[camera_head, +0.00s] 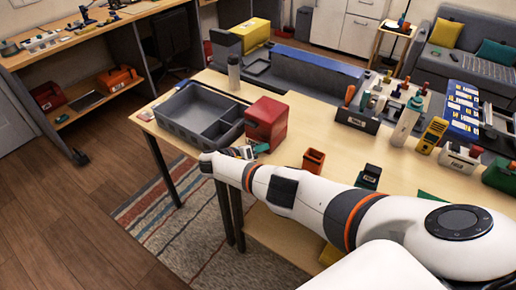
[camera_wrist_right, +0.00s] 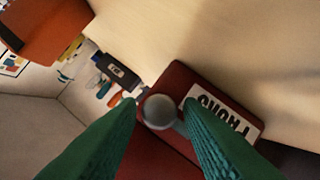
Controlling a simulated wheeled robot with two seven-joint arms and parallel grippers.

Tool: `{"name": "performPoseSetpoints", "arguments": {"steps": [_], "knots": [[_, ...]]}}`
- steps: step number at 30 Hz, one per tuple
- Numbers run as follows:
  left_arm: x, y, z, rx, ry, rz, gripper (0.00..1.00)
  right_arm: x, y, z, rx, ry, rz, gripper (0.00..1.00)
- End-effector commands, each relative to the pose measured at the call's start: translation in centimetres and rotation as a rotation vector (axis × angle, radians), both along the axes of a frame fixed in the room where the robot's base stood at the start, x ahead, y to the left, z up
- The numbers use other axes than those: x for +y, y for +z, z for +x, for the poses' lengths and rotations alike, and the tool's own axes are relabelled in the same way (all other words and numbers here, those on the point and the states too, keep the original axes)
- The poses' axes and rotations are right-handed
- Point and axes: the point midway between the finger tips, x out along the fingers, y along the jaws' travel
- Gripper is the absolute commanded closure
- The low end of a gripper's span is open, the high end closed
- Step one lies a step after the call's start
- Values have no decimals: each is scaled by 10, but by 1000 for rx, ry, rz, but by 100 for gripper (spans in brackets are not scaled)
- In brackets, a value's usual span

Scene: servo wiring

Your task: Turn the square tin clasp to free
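The red square tin (camera_head: 266,123) stands on the table beside the grey divided tray. In the right wrist view its dark red face (camera_wrist_right: 185,85) carries a white label (camera_wrist_right: 222,120). A round grey clasp (camera_wrist_right: 158,110) shows between the green fingertips of my right gripper (camera_wrist_right: 160,108). The fingers are apart, with a thin gap on the right of the clasp; contact on the left is unclear. In the head view my right gripper (camera_head: 248,152) is low in front of the tin, partly hidden by my arm. My left gripper is out of view.
The grey divided tray (camera_head: 173,127) is left of the tin. Several tools and bottles crowd the table's right side. Bare tabletop (camera_head: 325,135) lies between.

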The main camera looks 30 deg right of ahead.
Motion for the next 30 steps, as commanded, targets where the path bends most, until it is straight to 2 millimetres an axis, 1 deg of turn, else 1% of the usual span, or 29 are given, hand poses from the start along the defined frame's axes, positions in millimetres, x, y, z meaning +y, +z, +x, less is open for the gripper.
{"name": "performPoseSetpoints", "arguments": {"steps": [1,2,10,14,17,24,27,30], "knots": [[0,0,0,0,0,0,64,0,0,0,0,0,0,58],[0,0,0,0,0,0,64,0,0,0,0,0,0,56],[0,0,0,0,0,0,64,1,1,0,-2,0,0,56],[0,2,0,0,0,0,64,10,4,-1,-2,3,1,56],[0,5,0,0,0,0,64,26,9,-3,-2,2,3,56],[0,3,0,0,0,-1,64,76,24,-10,-3,4,3,56],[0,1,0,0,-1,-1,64,92,29,-12,-1,2,2,56],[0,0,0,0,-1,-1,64,104,32,-14,0,1,1,56]]}}
